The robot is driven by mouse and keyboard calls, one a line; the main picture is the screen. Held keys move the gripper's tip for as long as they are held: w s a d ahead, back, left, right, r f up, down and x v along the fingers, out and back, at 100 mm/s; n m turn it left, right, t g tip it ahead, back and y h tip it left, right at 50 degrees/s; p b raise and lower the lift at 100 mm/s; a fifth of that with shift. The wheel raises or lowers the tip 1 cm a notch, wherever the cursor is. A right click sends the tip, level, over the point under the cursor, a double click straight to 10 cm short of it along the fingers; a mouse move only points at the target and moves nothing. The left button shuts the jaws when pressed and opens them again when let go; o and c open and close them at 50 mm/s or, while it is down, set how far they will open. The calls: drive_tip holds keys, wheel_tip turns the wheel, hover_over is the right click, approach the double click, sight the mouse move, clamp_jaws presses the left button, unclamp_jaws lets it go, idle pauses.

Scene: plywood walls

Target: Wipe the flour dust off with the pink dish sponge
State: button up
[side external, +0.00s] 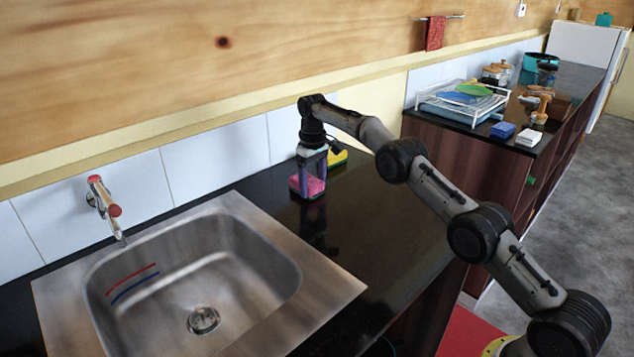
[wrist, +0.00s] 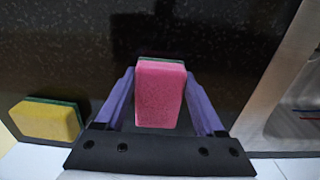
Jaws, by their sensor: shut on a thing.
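The pink dish sponge (side external: 308,187) is on the black worktop, right of the sink, or just above it; I cannot tell which. My gripper (side external: 312,175) points down and is shut on this sponge. In the wrist view the pink sponge (wrist: 160,93), with a dark green backing along its far edge, sits between the purple fingers of my gripper (wrist: 160,76). I cannot make out any flour dust in either view.
A yellow sponge (side external: 337,158) lies beside my gripper, near the tiled wall. The steel sink (side external: 325,285) has red and blue marks on its inner wall, and a tap (side external: 104,200) stands behind it. A dish rack (side external: 462,103) sits on the far counter. The worktop nearer the front is clear.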

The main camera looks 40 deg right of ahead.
sight(289, 207)
drive_tip(key=shift+a+f, duration=0.15)
drive_tip(key=shift+a, duration=4.25)
drive_tip(key=shift+r, duration=1.6)
drive_tip(key=shift+d+r, duration=0.1)
drive_tip(key=shift+r, duration=0.05)
